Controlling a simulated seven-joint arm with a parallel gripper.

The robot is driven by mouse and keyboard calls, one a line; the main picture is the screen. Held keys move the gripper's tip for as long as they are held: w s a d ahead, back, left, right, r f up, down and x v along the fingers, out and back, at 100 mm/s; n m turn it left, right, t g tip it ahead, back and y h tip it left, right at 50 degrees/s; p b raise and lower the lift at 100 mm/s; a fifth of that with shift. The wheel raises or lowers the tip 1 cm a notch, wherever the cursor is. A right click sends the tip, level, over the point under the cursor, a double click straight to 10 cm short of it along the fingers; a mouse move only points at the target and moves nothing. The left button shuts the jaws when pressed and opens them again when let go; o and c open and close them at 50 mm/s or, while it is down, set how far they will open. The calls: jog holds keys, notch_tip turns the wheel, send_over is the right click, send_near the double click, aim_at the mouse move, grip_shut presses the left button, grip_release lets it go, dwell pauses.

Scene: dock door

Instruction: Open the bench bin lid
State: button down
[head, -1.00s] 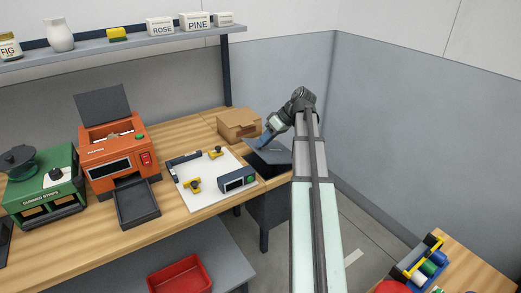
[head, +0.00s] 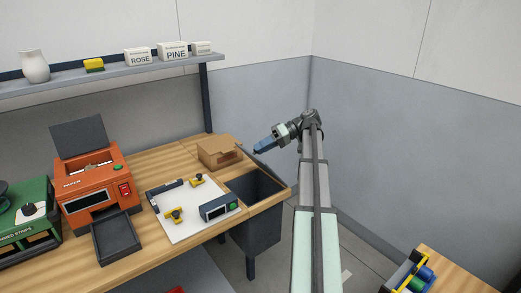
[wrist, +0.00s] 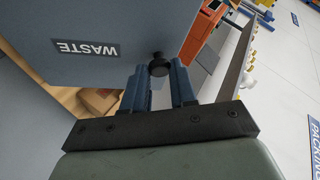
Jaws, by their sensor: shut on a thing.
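The bench bin (head: 256,225) is set into the right end of the wooden bench, and its dark opening is uncovered in the head view. A dark round knob (wrist: 158,66) on the lid sits between my fingers. My gripper (wrist: 158,84) is shut on this knob. In the head view my gripper (head: 259,150) is above the far side of the bin opening. I cannot clearly make out the lid there against the grey wall.
A cardboard box (head: 218,152) stands just left of the bin. A white board (head: 190,228) with yellow clamps and a small dark device (head: 220,207) lies in front of it. An orange machine (head: 95,190) is farther left. Grey walls meet behind my arm.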

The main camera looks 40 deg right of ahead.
dwell(0.3)
jog(key=c, duration=0.9)
grip_release()
jog(key=shift+a, duration=0.1)
